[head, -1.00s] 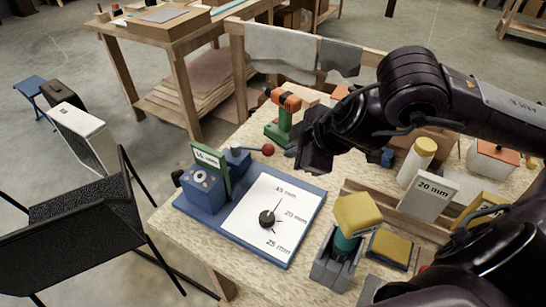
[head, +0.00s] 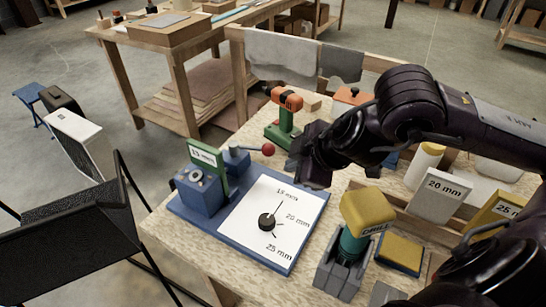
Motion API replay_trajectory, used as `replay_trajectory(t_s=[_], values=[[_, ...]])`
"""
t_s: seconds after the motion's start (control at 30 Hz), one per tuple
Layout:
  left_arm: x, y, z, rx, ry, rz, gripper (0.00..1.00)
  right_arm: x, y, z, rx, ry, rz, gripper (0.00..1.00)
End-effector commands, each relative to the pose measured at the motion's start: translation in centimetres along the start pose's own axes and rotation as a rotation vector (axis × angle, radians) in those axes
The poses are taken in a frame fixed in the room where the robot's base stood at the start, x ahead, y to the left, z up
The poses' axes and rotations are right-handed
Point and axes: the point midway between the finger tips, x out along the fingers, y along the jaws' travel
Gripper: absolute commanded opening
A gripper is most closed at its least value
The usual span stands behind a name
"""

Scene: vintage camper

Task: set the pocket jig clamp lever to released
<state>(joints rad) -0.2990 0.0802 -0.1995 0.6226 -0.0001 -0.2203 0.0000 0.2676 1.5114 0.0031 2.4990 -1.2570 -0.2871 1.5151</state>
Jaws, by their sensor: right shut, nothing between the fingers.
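The pocket jig is a blue base (head: 188,213) with a blue block (head: 199,192), a green 15 mm sign (head: 206,157) and a white dial plate (head: 252,236). The dial plate is marked 15, 20 and 25 mm, with a black knob (head: 267,221). The clamp lever has a red ball end (head: 268,149) and reaches right from a small blue block (head: 237,160) behind the sign. My right gripper (head: 300,172) is shut and empty, just right of the red ball, with a small gap seen between them. My left gripper is not in view.
A green and orange tool (head: 286,118) stands behind the lever. A yellow and teal drill (head: 361,222) sits in a grey holder at the front. White 20 mm box (head: 440,194) and yellow 25 mm box (head: 497,214) stand right. A black chair (head: 65,235) is left of the bench.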

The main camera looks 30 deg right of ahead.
Motion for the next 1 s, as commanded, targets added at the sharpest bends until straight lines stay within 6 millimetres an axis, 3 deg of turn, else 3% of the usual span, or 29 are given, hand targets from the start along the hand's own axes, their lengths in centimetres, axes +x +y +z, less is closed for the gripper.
replay_trajectory(t_s=[0.23, 0.6, 0.8, 1.0], values=[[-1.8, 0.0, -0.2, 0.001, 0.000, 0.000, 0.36, 2.1, 0.0, -0.3, 0.005, 0.003, -0.006, 0.00], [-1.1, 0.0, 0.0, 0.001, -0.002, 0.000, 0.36, 10.1, -0.1, 0.0, 0.004, 0.001, -0.004, 0.00], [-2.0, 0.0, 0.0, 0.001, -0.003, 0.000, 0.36, 10.7, 2.9, -0.4, 0.002, 0.000, 0.001, 0.00], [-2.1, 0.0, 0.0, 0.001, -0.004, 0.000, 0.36, 11.1, 3.7, -0.4, -0.001, -0.001, 0.000, 0.00]])
